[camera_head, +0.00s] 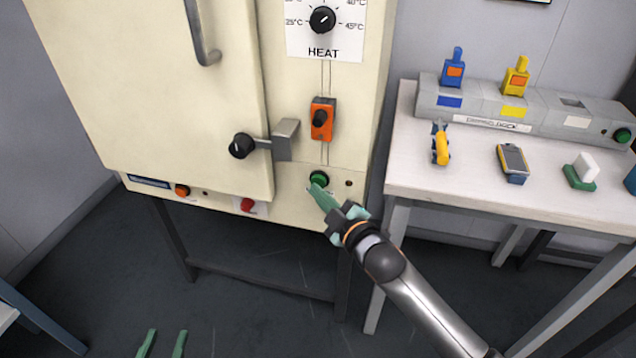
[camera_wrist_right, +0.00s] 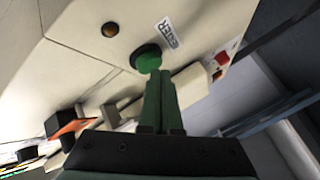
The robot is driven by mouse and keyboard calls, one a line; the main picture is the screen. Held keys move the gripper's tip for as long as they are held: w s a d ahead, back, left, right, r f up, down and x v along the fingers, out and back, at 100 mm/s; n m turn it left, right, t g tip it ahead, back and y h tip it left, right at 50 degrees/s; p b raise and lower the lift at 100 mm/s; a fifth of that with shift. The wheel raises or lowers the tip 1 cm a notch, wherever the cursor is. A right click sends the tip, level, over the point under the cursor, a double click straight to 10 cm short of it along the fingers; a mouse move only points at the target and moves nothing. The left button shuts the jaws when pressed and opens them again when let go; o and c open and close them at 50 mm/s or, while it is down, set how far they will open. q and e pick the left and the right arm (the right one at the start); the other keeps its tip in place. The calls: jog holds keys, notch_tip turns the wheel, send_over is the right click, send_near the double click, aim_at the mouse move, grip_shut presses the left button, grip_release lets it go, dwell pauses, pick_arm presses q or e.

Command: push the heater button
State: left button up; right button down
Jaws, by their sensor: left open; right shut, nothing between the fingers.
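The heater button is a round green button (camera_head: 319,178) low on the right of the cream oven cabinet's front panel. It also shows in the right wrist view (camera_wrist_right: 147,58), with a label beside it. My right gripper (camera_head: 313,189) is shut and empty, its green fingertips at the lower edge of the button. In the right wrist view the fingertips (camera_wrist_right: 158,72) overlap the button's near edge; I cannot tell whether they touch it. My left gripper (camera_head: 162,342) is open and empty at the bottom of the head view, far from the cabinet.
The cabinet has a HEAT dial (camera_head: 322,19), an orange switch (camera_head: 322,118), a black door knob (camera_head: 241,146) and a red button (camera_head: 247,205). At the right, a white table (camera_head: 420,180) holds a grey dock (camera_head: 480,104), a yellow tool (camera_head: 440,148) and a handheld meter (camera_head: 513,160).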

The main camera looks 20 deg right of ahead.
jog(key=shift+w+d, duration=0.2)
jog(key=shift+w, duration=0.1)
dwell(0.4)
jog(key=shift+s+a+p, duration=0.35)
jog(key=shift+s+p, duration=0.05)
jog(key=shift+s, duration=0.1)
jog(key=s+a+p, duration=0.1)
jog(key=s+a, duration=0.2)
jog(key=s, duration=0.2)
jog(key=shift+a+p, duration=0.2)
jog(key=shift+p, duration=0.2)
dwell(0.6)
